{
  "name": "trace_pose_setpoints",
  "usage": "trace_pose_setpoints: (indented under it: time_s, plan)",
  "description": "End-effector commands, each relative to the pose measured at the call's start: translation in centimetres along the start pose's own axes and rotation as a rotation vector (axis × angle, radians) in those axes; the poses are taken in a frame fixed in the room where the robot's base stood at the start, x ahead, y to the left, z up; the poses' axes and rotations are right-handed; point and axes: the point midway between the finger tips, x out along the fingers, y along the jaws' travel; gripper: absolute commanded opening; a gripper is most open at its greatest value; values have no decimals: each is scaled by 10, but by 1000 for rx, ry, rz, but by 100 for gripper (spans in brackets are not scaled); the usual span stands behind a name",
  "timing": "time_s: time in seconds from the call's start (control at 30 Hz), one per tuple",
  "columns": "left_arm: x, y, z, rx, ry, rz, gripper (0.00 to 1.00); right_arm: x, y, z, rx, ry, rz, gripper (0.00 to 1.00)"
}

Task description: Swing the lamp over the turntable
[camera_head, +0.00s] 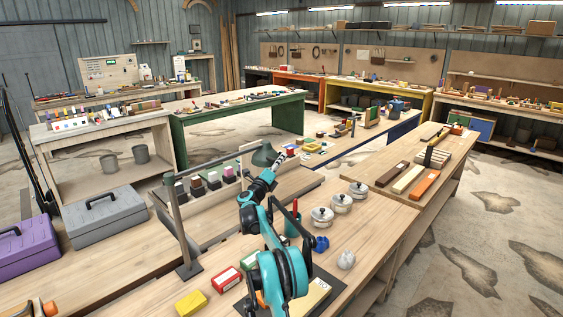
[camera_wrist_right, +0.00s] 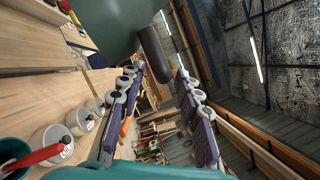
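The lamp has a green shade (camera_head: 263,155) and a grey upright post (camera_head: 178,225) on a dark foot on the bench. My right gripper (camera_head: 281,158) is at the right side of the shade. In the right wrist view, the dark green shade (camera_wrist_right: 105,22) fills the top, and a black cylinder (camera_wrist_right: 153,55) sticks out from it toward the gap between my fingertips. The two fingers (camera_wrist_right: 156,82) stand apart, not visibly closed on the cylinder. I cannot make out the turntable; my right arm hides part of the bench. My left gripper is not in view.
Small blocks (camera_head: 213,181) line up behind the lamp post. Grey (camera_head: 108,215) and purple (camera_head: 25,252) toolboxes stand at left. Bare bench lies left of the post.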

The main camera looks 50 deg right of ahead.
Motion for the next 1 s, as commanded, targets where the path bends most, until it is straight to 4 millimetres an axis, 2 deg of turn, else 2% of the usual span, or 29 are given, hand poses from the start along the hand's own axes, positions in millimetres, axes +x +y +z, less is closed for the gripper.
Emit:
trace_pose_setpoints:
  time_s: [0.2,0.47,0.5,0.6,0.63,1.0]
  plan:
    - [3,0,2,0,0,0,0,20,0,0,-1,-1,1,34]
    - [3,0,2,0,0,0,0,22,0,1,-1,-2,1,34]
    - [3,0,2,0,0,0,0,22,0,1,-1,-2,1,32]
    - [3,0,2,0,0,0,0,22,0,1,-1,-2,1,5]
    - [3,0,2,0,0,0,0,22,0,1,-1,-2,1,0]
    - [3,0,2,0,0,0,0,18,-4,-3,-4,11,-7,0]
